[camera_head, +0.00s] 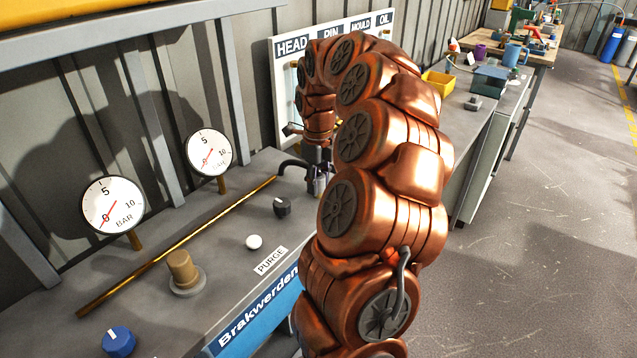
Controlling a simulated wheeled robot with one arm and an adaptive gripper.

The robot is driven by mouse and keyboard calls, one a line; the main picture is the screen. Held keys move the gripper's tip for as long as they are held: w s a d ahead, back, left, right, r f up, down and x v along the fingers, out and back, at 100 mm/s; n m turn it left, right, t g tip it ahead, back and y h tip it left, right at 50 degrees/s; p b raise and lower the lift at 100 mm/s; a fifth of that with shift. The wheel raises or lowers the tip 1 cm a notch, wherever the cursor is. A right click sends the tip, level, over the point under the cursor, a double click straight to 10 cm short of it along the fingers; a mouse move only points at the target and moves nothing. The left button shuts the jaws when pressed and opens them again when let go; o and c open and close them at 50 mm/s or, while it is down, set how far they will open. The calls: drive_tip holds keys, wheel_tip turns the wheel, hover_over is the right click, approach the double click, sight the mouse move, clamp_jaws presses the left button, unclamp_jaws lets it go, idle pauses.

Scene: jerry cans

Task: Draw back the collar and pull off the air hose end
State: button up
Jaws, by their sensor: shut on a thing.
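My gripper (317,180) is small in the view, at the back of the bench below the end of my copper-coloured arm. It is shut on a small metal fitting, apparently the air hose end, mostly hidden between the fingers. I cannot make out the collar separately or tell whether it is drawn back. A dark curved piece (292,163) reaches from the left to the gripper; I cannot tell whether it is hose or pipe.
A brass rod (180,245) runs along the grey bench. Two gauges (112,205) (209,153), a black knob (282,206), a white button (254,242), a brass knob (183,268) and a blue knob (119,341) stand there. A labelled board (334,34) is behind. Open floor lies right.

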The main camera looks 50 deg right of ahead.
sight(318, 168)
clamp_jaws()
drive_tip(key=shift+r+b, duration=0.45)
drive_tip(key=shift+r, duration=0.15)
drive_tip(key=shift+r, duration=0.15)
idle(0.4)
drive_tip(key=shift+r, duration=2.45)
